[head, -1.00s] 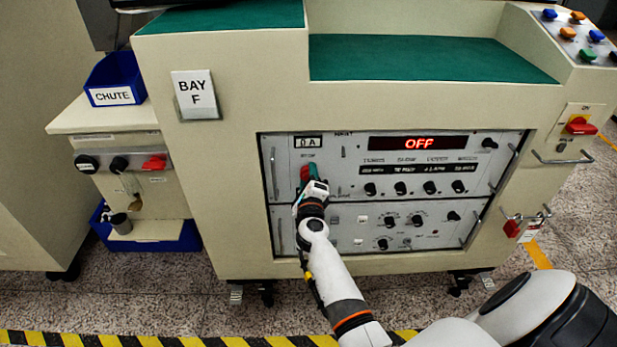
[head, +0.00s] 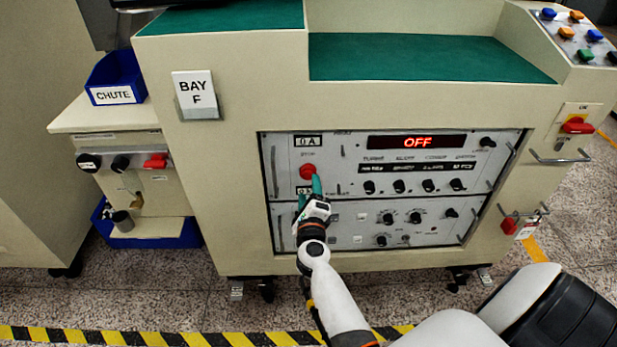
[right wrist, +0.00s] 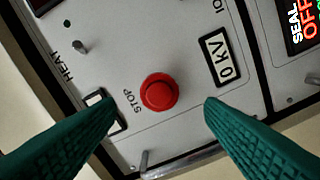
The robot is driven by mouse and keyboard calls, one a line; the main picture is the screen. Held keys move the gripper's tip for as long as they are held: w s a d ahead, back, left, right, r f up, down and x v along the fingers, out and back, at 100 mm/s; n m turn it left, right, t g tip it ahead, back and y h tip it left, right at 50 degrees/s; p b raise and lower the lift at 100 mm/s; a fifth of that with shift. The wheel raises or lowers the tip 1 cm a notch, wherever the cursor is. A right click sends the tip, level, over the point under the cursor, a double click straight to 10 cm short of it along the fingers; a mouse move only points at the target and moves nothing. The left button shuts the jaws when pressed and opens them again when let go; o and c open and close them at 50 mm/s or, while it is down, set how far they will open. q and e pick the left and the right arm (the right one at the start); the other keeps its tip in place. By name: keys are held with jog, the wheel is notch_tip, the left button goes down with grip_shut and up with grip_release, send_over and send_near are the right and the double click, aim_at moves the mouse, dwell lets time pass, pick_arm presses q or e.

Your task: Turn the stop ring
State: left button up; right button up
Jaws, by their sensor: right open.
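The red round stop button with its ring (head: 307,172) is on the upper panel of the cabinet, left of the OFF display. It also shows in the right wrist view (right wrist: 159,92), beside the printed word STOP. My right gripper (head: 310,190) is just below and in front of the button, with its green fingers apart and nothing between them. In the right wrist view the two fingers (right wrist: 156,112) come in from the lower left and lower right, either side of the button and apart from it. My left gripper is not in view.
A red OFF display (head: 417,142) and rows of black knobs (head: 400,186) lie to the right on the panel. Metal handles (head: 273,172) stand out at the panel's sides. A red switch (head: 577,125) and a red padlock (head: 509,225) are farther right. A blue chute bin (head: 117,78) is at left.

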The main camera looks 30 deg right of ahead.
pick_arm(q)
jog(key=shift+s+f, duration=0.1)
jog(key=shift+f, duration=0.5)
pick_arm(e)
jog(key=v, duration=0.5)
jog(key=shift+s+a, duration=0.1)
jog(key=shift+s, duration=0.15)
